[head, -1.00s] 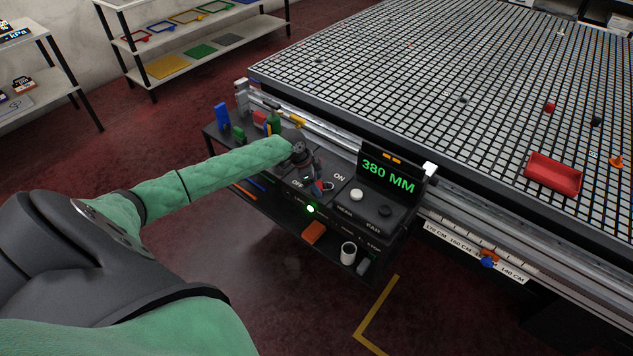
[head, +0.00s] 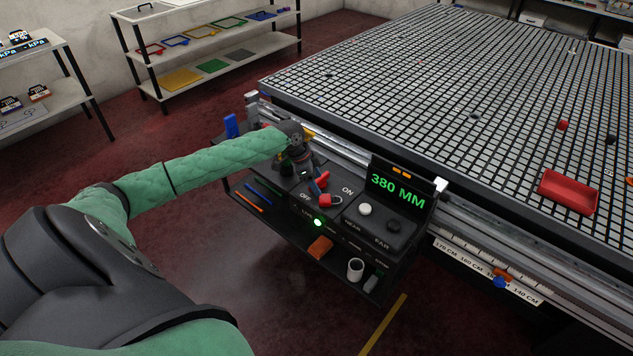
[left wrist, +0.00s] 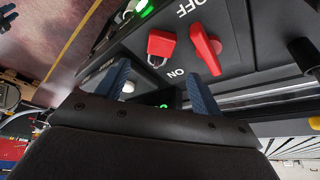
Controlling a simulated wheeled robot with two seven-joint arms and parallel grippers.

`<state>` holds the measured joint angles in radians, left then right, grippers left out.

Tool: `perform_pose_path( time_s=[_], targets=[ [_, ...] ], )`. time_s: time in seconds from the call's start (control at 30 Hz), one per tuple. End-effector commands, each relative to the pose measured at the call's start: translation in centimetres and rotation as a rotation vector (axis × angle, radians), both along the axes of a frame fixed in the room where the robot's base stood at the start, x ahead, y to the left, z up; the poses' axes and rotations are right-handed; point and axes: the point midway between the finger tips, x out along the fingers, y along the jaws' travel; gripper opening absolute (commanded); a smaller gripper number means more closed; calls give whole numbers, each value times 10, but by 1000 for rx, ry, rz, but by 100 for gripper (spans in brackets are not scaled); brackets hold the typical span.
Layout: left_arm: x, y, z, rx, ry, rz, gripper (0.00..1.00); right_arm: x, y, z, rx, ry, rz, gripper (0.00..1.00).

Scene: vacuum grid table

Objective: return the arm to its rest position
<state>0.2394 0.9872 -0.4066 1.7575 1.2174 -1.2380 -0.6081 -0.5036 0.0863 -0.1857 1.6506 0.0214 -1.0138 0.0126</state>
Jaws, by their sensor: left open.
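My left arm (head: 190,174) in its green sleeve reaches from the left to the control panel beside the grid table. My left gripper (head: 316,183) hangs over the panel near the OFF mark, partly hidden by the wrist. In the left wrist view its two blue fingers (left wrist: 158,82) stand apart with nothing between them. A red padlock (left wrist: 162,46) and a red switch handle (left wrist: 206,47) sit on the panel beyond the fingertips, apart from them. In the head view the padlock (head: 330,200) lies just beside the gripper. My right gripper is not seen.
The grid table (head: 450,90) fills the right, with a red tray (head: 568,192) on it. A display (head: 397,190) reads 380 MM. A lower shelf holds a white cup (head: 355,269) and an orange block (head: 320,247). Open floor lies left of the panel.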

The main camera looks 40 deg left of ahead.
Motion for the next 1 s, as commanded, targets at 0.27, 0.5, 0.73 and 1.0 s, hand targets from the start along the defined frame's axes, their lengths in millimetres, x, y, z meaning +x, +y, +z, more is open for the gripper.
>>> perform_pose_path(
  time_s=[0.27,0.5,0.73,1.0],
  targets=[
    [0,0,0,0,0,0,67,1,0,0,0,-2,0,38],
    [-18,-32,-22,-1,15,-10,67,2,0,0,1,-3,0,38],
    [-74,-115,-67,4,36,-1,67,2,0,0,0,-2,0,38],
    [-146,-197,-92,3,38,80,67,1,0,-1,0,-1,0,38]
  ],
)
